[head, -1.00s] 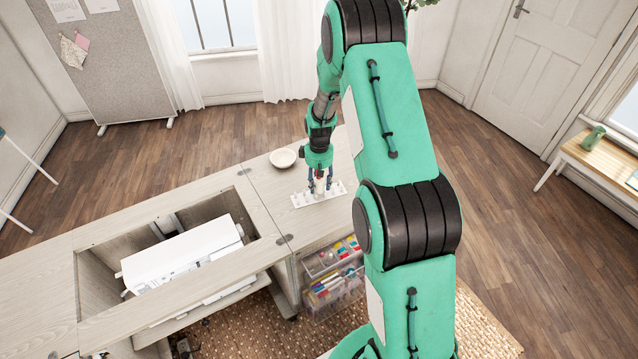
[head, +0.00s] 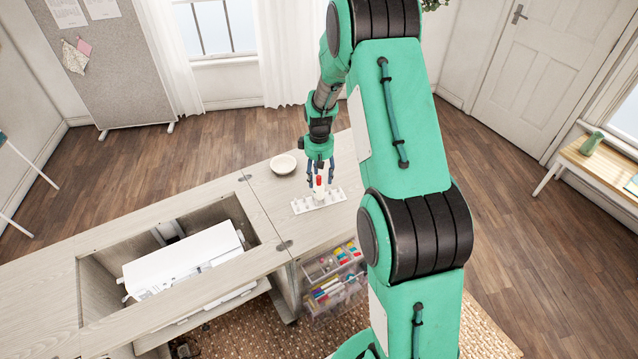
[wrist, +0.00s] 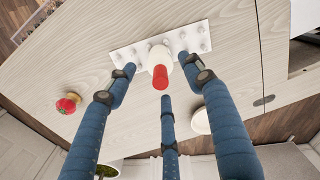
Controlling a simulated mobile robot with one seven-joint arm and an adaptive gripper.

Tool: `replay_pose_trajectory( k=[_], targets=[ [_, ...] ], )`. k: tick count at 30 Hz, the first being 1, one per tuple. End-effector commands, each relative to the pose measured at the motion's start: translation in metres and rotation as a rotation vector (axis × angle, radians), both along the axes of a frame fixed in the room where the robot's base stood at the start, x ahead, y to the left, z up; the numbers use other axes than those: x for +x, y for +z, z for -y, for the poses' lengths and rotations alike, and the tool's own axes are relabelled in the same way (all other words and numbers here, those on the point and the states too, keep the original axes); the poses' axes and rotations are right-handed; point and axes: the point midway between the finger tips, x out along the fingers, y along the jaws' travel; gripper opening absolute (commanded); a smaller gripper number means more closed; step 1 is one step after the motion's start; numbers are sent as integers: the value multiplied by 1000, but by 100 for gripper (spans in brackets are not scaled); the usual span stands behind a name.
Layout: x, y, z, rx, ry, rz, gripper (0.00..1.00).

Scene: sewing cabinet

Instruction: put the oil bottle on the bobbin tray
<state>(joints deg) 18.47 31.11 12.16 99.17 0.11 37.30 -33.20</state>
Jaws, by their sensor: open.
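The oil bottle (head: 318,195), white with a red cap, stands upright on the bobbin tray (head: 300,208), a white strip with rows of small pegs. In the wrist view the bottle's red cap (wrist: 161,77) points up toward the camera, and its body covers the middle of the tray (wrist: 125,52). My gripper (head: 320,176) is open just above the bottle, its fingers spread around the cap and apart from it. The three blue fingers (wrist: 158,84) also show spread in the wrist view, with nothing held. The bottle's base is hard to make out.
A pale bowl (head: 284,164) sits behind and left of the tray. A red pincushion-like object (wrist: 68,103) lies on the cabinet top in the wrist view. A white sewing machine (head: 180,260) lies in the cabinet opening at left. Clear drawers (head: 335,275) stand below.

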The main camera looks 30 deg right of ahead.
Motion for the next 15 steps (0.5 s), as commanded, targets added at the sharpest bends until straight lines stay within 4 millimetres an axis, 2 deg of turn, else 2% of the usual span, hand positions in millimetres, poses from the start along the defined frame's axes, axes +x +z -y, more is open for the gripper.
replay_pose_trajectory(
  k=[1, 6, 10, 15],
  targets=[
    [1, 11, 0, 0, 0, 2, 52],
    [0, 36, 0, -1, 0, 1, 52],
    [0, 50, 0, -1, 0, 1, 52],
    [0, 57, 0, 0, 0, 0, 52]
  ],
)
